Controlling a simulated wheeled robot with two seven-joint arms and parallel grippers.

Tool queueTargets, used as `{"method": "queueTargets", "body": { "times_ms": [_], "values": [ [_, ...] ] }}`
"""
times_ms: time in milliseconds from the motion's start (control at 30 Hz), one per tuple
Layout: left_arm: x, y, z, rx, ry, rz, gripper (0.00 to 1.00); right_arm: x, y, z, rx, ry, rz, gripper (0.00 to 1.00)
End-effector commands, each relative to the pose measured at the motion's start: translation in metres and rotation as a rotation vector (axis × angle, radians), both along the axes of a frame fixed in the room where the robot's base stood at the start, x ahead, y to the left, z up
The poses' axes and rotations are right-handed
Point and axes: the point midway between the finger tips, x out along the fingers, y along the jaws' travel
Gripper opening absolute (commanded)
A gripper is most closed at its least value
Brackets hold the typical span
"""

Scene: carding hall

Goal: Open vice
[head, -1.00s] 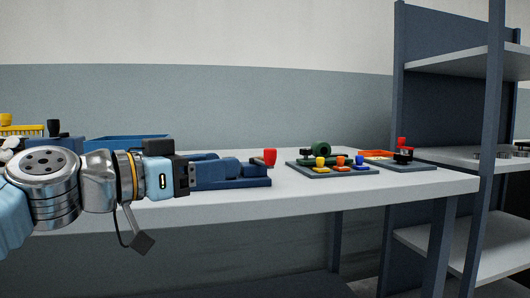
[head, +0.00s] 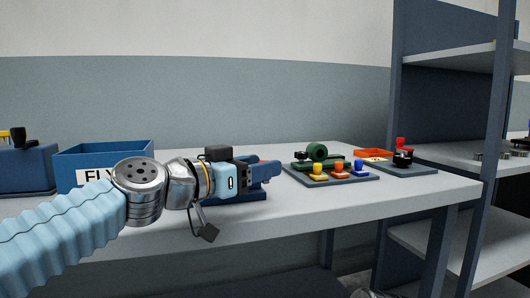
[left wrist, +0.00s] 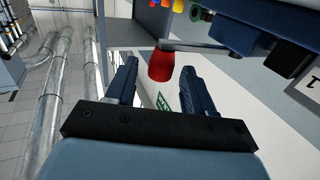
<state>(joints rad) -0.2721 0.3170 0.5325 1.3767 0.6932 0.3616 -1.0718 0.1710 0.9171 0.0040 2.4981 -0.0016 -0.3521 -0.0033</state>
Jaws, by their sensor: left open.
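The blue vice (head: 252,196) sits on the bench, largely hidden behind my left gripper and wrist in the head view. In the left wrist view its dark blue body (left wrist: 262,38) fills the upper right. Its red handle knob (left wrist: 160,66) shows at the end of a grey lever, between my left gripper's fingertips in the picture. My left gripper (head: 270,168) is open, with a finger on each side of the knob. I cannot tell whether either finger touches it. My right gripper is not in view.
A blue bin labelled "FLY" (head: 140,156) stands at the left. A dark plate (head: 350,181) with yellow, orange and blue knobs and a green part lies right of the vice. An orange tray (head: 371,153) and a red-topped device (head: 402,155) are beyond. Shelving (head: 450,60) stands right.

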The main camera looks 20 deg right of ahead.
Motion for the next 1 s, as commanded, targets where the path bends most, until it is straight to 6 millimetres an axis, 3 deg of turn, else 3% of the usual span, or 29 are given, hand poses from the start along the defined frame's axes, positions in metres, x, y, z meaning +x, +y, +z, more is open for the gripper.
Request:
{"method": "queueTargets", "body": {
  "times_ms": [200,500,833,1000],
  "values": [
    [0.009,-0.018,0.001,0.0,0.001,0.001,0.53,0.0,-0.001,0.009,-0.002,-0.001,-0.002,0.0],
    [0.01,-0.019,-0.001,0.0,0.0,0.001,0.51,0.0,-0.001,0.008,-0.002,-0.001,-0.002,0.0],
    [0.01,-0.019,0.0,0.0,0.0,0.001,0.01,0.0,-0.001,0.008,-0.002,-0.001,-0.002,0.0],
    [0.01,-0.019,0.0,0.0,0.0,0.001,0.0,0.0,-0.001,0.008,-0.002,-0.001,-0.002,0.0]
  ]
}}
